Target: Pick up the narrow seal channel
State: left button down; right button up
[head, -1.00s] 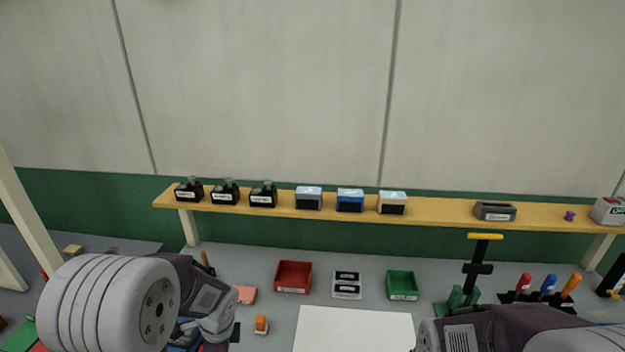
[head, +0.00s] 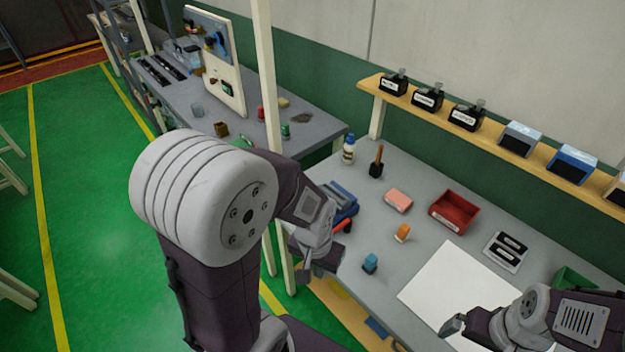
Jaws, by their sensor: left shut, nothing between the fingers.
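I cannot pick out the narrow seal channel for certain. Two long dark strips (head: 162,69) lie on the far grey bench at the upper left, too small to identify. My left gripper (head: 318,272) is by the left end of the near workbench, far from those strips. It is shut and empty, partly hidden by its own wrist. My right gripper (head: 456,327) is at the lower right over the white sheet, and its jaw opening does not show clearly.
The near workbench (head: 385,222) holds a white sheet (head: 440,285), a red tray (head: 455,211), a pink block (head: 398,200) and a blue-capped bottle (head: 348,149). A shelf (head: 495,142) runs behind. A cream post (head: 268,90) stands between the benches. Green floor (head: 95,220) is open at left.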

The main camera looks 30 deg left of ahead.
aim_at(344, 202)
jog(key=u, duration=0.85)
jog(key=i+j+u, duration=0.1)
jog(key=i+j, duration=0.3)
jog(key=j, duration=0.15)
jog(key=i+j, duration=0.4)
jog(key=k+j+u, duration=0.05)
jog(key=j, duration=0.05)
